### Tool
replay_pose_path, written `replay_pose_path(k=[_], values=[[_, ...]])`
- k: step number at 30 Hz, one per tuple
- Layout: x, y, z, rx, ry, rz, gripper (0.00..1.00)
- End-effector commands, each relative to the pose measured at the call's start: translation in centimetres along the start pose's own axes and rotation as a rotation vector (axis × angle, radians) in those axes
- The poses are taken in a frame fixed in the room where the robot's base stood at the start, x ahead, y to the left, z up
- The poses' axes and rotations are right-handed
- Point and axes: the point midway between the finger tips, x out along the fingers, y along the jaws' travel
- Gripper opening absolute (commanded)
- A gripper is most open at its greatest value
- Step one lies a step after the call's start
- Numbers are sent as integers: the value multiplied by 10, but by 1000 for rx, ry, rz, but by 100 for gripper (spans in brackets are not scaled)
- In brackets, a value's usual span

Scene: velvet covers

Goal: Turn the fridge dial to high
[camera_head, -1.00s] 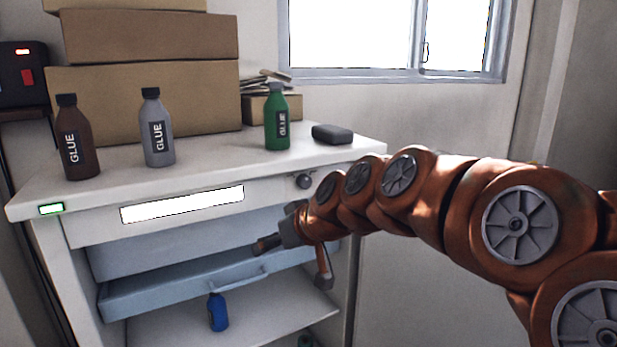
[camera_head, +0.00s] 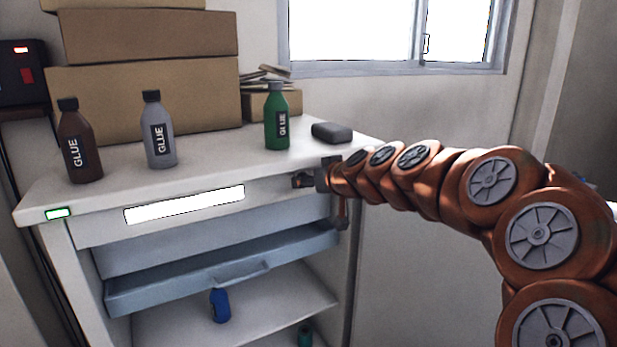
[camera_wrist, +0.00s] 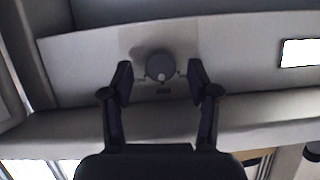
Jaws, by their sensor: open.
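The fridge dial (camera_wrist: 161,66) is a round grey knob with a pale dot near its edge, on the light front panel of the fridge (camera_head: 90,231). In the wrist view the dial sits between the two fingertips of my gripper (camera_wrist: 160,80), a little beyond them. The fingers are apart on either side and do not appear to touch it. Small marks flank the dial, too blurred to read. In the head view my gripper (camera_head: 303,181) is at the right end of the front panel and hides the dial.
Brown (camera_head: 80,145), grey (camera_head: 158,130) and green (camera_head: 276,118) glue bottles and a dark block (camera_head: 332,133) stand on the fridge top, before stacked boxes (camera_head: 150,95). A blue drawer (camera_head: 215,270) is pulled out below the panel. A blue bottle (camera_head: 220,306) is on the shelf beneath.

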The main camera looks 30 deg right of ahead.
Motion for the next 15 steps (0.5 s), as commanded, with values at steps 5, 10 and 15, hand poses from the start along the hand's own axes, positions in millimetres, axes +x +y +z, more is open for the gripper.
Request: replay_pose_path(k=[5, 10, 15], values=[[9, 0, 0, 0, -1, 0, 60], [10, 0, 0, 0, 0, 0, 60], [10, 0, 1, 0, -1, 0, 56]])
